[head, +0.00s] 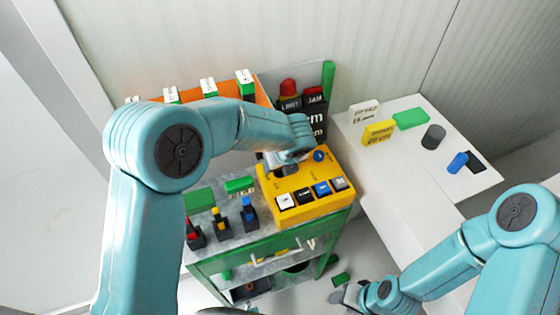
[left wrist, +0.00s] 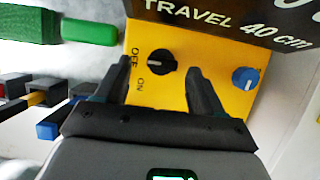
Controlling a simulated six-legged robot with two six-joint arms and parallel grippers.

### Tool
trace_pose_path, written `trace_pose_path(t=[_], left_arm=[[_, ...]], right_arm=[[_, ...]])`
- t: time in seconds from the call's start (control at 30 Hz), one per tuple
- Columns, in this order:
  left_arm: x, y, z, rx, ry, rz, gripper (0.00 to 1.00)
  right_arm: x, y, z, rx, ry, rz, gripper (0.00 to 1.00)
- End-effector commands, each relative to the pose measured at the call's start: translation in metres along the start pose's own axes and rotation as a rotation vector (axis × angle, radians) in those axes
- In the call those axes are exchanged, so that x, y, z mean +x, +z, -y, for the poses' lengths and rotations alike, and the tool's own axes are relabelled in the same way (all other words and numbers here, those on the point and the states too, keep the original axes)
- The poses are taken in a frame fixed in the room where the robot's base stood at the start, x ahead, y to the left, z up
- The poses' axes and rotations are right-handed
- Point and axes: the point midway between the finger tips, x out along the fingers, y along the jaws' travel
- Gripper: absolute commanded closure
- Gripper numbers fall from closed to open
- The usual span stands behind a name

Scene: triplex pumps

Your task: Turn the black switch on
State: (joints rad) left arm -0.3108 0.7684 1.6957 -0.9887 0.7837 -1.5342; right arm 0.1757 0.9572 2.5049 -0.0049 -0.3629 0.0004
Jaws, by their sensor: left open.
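The black switch is a round knob (left wrist: 161,62) on the yellow control box (left wrist: 150,95), with OFF and ON printed to its left in the left wrist view. Which label it points at is not clear. My left gripper (left wrist: 160,74) is open, with one finger on each side of the knob's near side; I cannot tell whether they touch it. In the head view the left gripper (head: 284,162) is over the back of the yellow box (head: 330,204) and hides the knob. My right gripper (head: 350,296) is low at the bottom, away from the box; its jaws are unclear.
A blue knob (left wrist: 245,77) is right of the black one. White, black (head: 304,196), blue and grey buttons line the box front. A black TRAVEL sign (left wrist: 225,18) stands behind. Small levers (head: 220,222) are left; a white table (head: 430,175) with blocks is right.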

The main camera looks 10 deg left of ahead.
Motion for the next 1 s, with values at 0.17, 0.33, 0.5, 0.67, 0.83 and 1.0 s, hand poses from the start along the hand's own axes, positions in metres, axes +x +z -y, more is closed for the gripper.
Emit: trace_pose_path(t=[0.17,0.33,0.5,0.67,0.83,1.0], left_arm=[[0.019,0.001,0.002,-0.001,-0.001,0.001,0.32],[0.024,0.001,0.002,-0.003,-0.002,0.002,0.32],[0.024,0.001,0.002,-0.002,-0.002,0.002,0.32],[0.024,0.000,0.002,-0.002,-0.002,0.002,0.84],[0.024,0.000,0.002,-0.004,-0.001,0.002,0.88],[0.024,0.000,0.002,-0.030,0.010,0.002,0.88]], right_arm=[[-0.003,0.000,0.001,0.000,0.000,0.000,0.51],[-0.003,0.000,0.001,0.000,0.000,0.000,0.51],[-0.003,0.000,0.001,0.000,0.000,0.000,0.51],[-0.003,0.000,0.001,0.000,0.000,0.000,0.51],[-0.003,0.000,0.001,0.000,0.000,0.000,0.51],[-0.001,0.000,0.000,0.000,0.000,0.000,0.51]])
